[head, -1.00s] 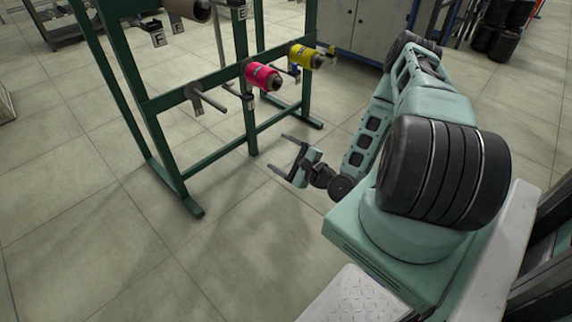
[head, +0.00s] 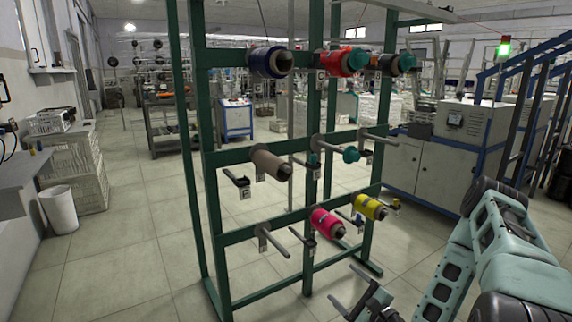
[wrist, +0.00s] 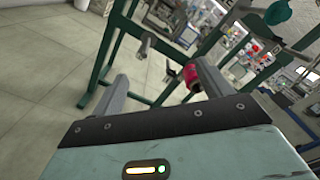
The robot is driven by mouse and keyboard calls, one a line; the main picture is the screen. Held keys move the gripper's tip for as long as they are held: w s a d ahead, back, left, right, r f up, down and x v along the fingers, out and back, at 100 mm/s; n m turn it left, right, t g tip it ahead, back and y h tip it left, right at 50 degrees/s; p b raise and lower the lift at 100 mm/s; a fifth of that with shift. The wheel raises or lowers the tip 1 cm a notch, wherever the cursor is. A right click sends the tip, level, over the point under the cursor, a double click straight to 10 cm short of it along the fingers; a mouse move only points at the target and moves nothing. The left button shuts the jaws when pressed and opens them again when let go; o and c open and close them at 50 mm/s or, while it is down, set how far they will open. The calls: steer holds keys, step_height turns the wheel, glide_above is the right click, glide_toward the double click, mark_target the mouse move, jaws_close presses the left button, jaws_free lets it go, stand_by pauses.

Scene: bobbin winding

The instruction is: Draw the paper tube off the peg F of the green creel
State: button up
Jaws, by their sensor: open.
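The green creel (head: 207,180) stands upright in the middle of the head view, with rows of pegs. A bare brown-grey paper tube (head: 266,160) sits on a peg at the left of its middle row, its dark end facing me. A small plate lettered F (head: 245,193) hangs just below and left of it. My gripper (head: 343,285) is open and empty, low in front of the creel, below and right of the tube and apart from it. In the wrist view my open fingers (wrist: 160,80) have nothing between them that they touch; the tube is not clearly visible there.
A pink spool (head: 324,222) and a yellow spool (head: 369,207) sit on the lower row, right of an empty peg (head: 273,241). Blue (head: 265,61) and red (head: 341,62) spools sit above. The floor left of the creel is open, with a white bin (head: 59,208) farther off.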

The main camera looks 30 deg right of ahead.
step_height(320, 180, up, 22)
steer(key=p, duration=1.5)
steer(key=w+b, duration=0.3)
steer(key=w, duration=0.7)
steer(key=w+b, duration=0.4)
steer(key=w, duration=0.6)
steer(key=w+a+b, duration=0.1)
steer(key=w+b, duration=0.2)
steer(key=w, duration=0.7)
steer(key=shift+f+b, duration=0.3)
steer(key=shift+f, duration=0.05)
steer(key=shift+c, duration=0.4)
steer(key=c, duration=0.9)
steer(key=shift+r, duration=0.25)
